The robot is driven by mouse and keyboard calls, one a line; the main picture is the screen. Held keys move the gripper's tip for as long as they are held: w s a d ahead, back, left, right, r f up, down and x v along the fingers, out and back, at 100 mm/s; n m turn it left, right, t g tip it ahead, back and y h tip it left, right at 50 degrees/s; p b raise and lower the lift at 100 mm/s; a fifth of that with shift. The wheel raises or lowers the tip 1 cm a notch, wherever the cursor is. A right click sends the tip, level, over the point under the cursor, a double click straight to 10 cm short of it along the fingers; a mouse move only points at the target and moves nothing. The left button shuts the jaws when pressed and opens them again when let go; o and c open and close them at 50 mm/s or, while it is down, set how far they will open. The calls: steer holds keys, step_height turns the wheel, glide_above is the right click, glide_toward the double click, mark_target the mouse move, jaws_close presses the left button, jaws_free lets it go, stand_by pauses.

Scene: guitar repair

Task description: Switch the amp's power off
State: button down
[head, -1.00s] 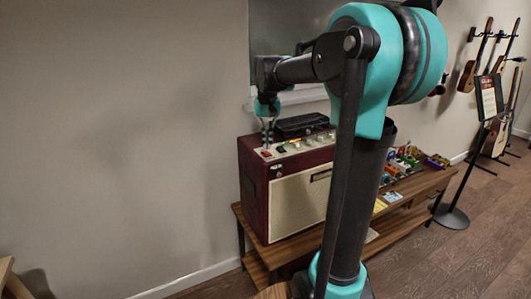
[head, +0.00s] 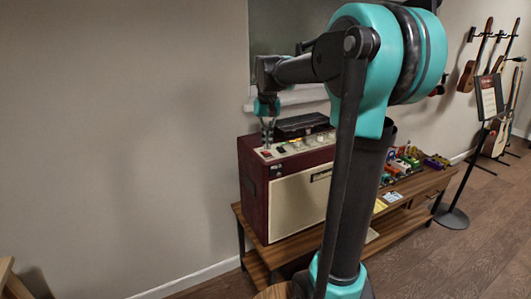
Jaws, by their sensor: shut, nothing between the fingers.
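The amp (head: 292,203) is a dark red cabinet with a cream front, standing on a wooden bench. Its control panel (head: 308,143) with several knobs runs along the top front edge. A small red switch (head: 266,154) shows at the panel's left end. My gripper (head: 267,146) points down, shut and empty, with its fingertips just above or at the panel beside the red switch. I cannot tell whether they touch it, nor which way the switch is set.
A black case (head: 302,125) lies on top of the amp behind the panel. Several colourful pedals (head: 402,162) sit on the wooden bench (head: 412,186) to the right. A sign stand (head: 453,216) and wall-hung guitars (head: 476,58) are farther right.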

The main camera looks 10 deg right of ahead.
mark_target(267, 153)
steer(key=shift+f, duration=1.05)
stand_by(0.6)
steer(key=shift+r, duration=3.55)
